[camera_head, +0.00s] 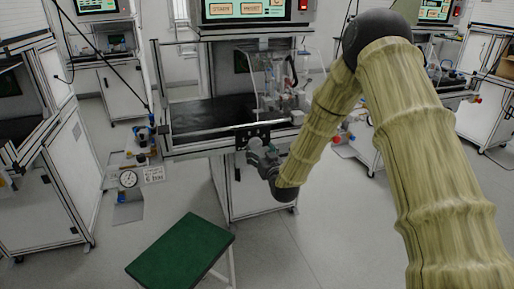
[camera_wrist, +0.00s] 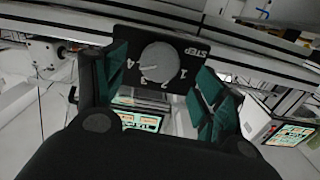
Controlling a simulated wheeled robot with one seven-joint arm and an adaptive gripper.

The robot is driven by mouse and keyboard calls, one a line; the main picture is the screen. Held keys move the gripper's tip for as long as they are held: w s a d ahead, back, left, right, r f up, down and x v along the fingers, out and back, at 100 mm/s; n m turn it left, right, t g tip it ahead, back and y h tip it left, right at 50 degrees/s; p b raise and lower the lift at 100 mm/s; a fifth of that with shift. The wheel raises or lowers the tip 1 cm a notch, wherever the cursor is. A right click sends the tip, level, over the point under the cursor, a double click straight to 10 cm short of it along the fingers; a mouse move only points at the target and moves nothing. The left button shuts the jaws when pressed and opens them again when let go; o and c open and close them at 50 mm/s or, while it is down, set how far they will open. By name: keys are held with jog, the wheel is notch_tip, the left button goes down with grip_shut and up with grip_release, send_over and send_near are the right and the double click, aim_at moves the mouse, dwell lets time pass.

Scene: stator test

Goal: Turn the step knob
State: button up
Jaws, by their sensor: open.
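The step knob (camera_wrist: 160,62) is a round grey dial on a black plate (camera_wrist: 188,52) marked STEP, with the numbers 1 to 4 around it. The lettering appears turned over in the wrist view. I cannot tell surely which number the knob points at. My gripper (camera_wrist: 158,75) is open, with one green-padded finger left of the knob and the other to its right. Gaps show between the pads and the knob, and nothing is held. In the head view my gripper (camera_head: 256,150) is at the front edge of the workstation, just below the black plate (camera_head: 259,137), partly hiding it.
The workstation has a dark tabletop (camera_head: 212,115), a front rail and a screen (camera_head: 247,10) above. A green-topped stool (camera_head: 182,250) stands in front, left of my arm. Open floor lies between the stool and the left cabinet.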

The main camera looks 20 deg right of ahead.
aim_at(256, 146)
jog(key=shift+w, duration=1.95)
jog(key=c, duration=1)
